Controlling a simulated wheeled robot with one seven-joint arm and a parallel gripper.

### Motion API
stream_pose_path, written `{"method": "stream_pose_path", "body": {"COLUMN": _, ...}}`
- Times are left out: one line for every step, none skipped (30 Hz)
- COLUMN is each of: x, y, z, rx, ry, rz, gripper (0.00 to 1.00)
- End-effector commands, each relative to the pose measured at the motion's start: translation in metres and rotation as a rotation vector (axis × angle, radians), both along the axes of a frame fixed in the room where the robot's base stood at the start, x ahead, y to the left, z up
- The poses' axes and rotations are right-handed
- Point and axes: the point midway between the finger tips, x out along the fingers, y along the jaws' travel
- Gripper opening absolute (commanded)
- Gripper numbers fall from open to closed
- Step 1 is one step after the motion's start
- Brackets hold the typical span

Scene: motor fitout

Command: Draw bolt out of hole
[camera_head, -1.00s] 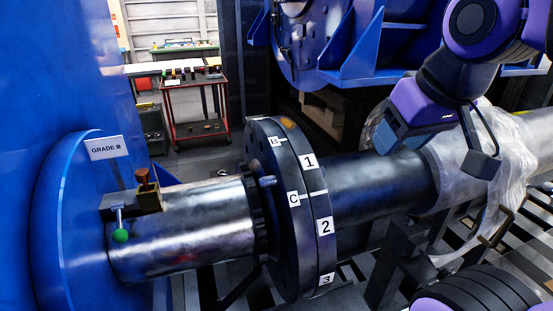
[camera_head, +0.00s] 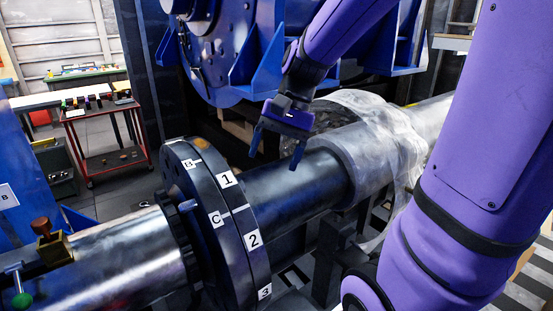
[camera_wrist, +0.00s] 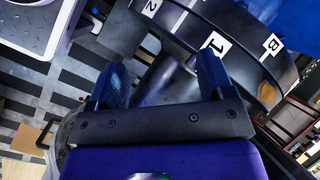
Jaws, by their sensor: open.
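A dark round flange pair (camera_head: 218,225) joins the shaft in the middle of the head view, with labels 1, 2 and 3 on one rim and B and C on the other. In the wrist view the flange (camera_wrist: 255,65) lies beyond my fingers, with labels 1, 2 and B visible. My gripper (camera_head: 276,150) is open and empty, with its two blue fingers pointing down above the dark shaft (camera_head: 300,190), right of the flange. It also shows in the wrist view (camera_wrist: 160,85).
A brass block with a brown knob (camera_head: 52,242) and a green-tipped lever (camera_head: 20,298) sit on the bright shaft at left. Clear plastic wrap (camera_head: 385,145) covers the shaft at right. Blue machinery (camera_head: 225,60) stands behind. A red cart (camera_head: 105,140) is at the back left.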

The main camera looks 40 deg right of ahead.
Motion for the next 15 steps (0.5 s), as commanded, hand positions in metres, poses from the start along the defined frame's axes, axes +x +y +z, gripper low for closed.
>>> {"method": "stream_pose_path", "body": {"x": 0.009, "y": -0.005, "z": -0.007, "rx": 0.047, "ry": 0.051, "rz": -0.049, "gripper": 0.74}}
{"method": "stream_pose_path", "body": {"x": 0.014, "y": -0.007, "z": -0.01, "rx": 0.075, "ry": 0.079, "rz": -0.079, "gripper": 0.74}}
{"method": "stream_pose_path", "body": {"x": 0.021, "y": -0.01, "z": -0.014, "rx": 0.114, "ry": 0.113, "rz": -0.116, "gripper": 0.74}}
{"method": "stream_pose_path", "body": {"x": 0.026, "y": -0.013, "z": -0.017, "rx": 0.142, "ry": 0.139, "rz": -0.144, "gripper": 0.74}}
{"method": "stream_pose_path", "body": {"x": 0.031, "y": -0.016, "z": -0.021, "rx": 0.171, "ry": 0.165, "rz": -0.173, "gripper": 0.74}}
{"method": "stream_pose_path", "body": {"x": 0.037, "y": -0.02, "z": -0.025, "rx": 0.209, "ry": 0.2, "rz": -0.21, "gripper": 0.74}}
{"method": "stream_pose_path", "body": {"x": 0.042, "y": -0.023, "z": -0.029, "rx": 0.239, "ry": 0.224, "rz": -0.238, "gripper": 0.74}}
{"method": "stream_pose_path", "body": {"x": 0.047, "y": -0.026, "z": -0.032, "rx": 0.27, "ry": 0.251, "rz": -0.266, "gripper": 0.74}}
{"method": "stream_pose_path", "body": {"x": 0.053, "y": -0.031, "z": -0.037, "rx": 0.309, "ry": 0.284, "rz": -0.304, "gripper": 0.74}}
{"method": "stream_pose_path", "body": {"x": 0.058, "y": -0.035, "z": -0.041, "rx": 0.339, "ry": 0.307, "rz": -0.331, "gripper": 0.74}}
{"method": "stream_pose_path", "body": {"x": 0.063, "y": -0.039, "z": -0.045, "rx": 0.369, "ry": 0.331, "rz": -0.36, "gripper": 0.74}}
{"method": "stream_pose_path", "body": {"x": 0.07, "y": -0.044, "z": -0.05, "rx": 0.409, "ry": 0.363, "rz": -0.396, "gripper": 0.74}}
{"method": "stream_pose_path", "body": {"x": 0.074, "y": -0.049, "z": -0.054, "rx": 0.438, "ry": 0.383, "rz": -0.421, "gripper": 0.74}}
{"method": "stream_pose_path", "body": {"x": 0.078, "y": -0.053, "z": -0.058, "rx": 0.467, "ry": 0.404, "rz": -0.446, "gripper": 0.74}}
{"method": "stream_pose_path", "body": {"x": 0.084, "y": -0.058, "z": -0.062, "rx": 0.503, "ry": 0.429, "rz": -0.478, "gripper": 0.74}}
